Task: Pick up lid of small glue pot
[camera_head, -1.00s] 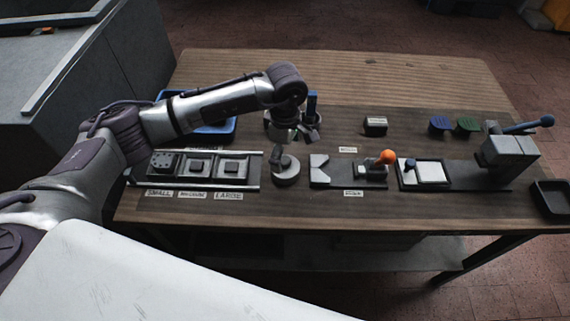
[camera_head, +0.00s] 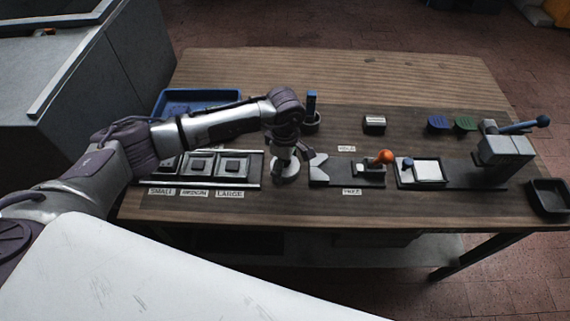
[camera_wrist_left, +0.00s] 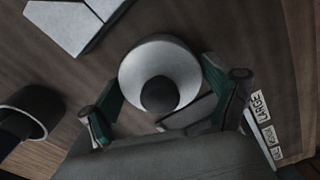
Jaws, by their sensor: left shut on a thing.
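The lid (camera_head: 284,178) looks like a pale grey round piece with a dark knob, standing on the table right of the labelled slots. Whether a pot is under the lid is hidden. My right gripper is not in view.
A dark cup with a blue-handled tool (camera_head: 311,105) stands just behind the gripper. A blue bin (camera_head: 232,100) is at back left. The front strip is clear.

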